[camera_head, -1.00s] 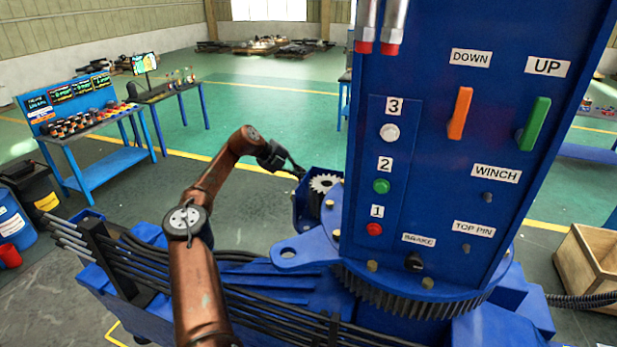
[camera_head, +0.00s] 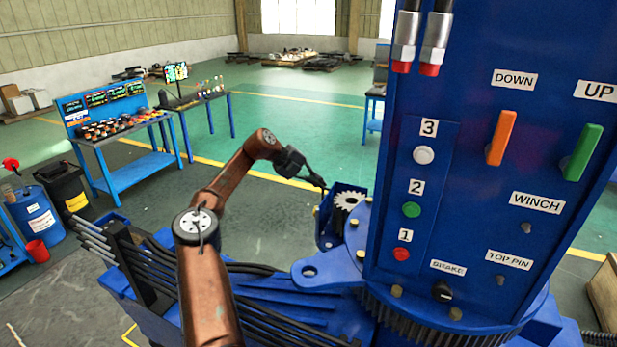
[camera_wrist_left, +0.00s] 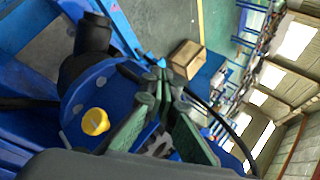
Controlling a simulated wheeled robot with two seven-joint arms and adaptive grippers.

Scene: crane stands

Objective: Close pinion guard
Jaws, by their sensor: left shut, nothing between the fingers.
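The pinion guard (camera_head: 327,226) is a blue box-like cover around a pale toothed pinion (camera_head: 348,200), left of the big blue column in the head view. The pinion's top and teeth show uncovered. My left gripper (camera_head: 323,187) is shut and empty, with its fingertips at the guard's upper left edge; I cannot tell whether they touch. In the left wrist view its green-grey fingers (camera_wrist_left: 168,108) hide much of the guard area, and part of the pinion (camera_wrist_left: 158,145) shows beneath them. My right gripper is not in view.
The column panel (camera_head: 470,180) carries levers, buttons and a brake knob close to the right. A blue lug (camera_head: 330,271) and dark hoses (camera_head: 265,310) lie in front of the guard. A yellow cap (camera_wrist_left: 95,121) shows in the wrist view.

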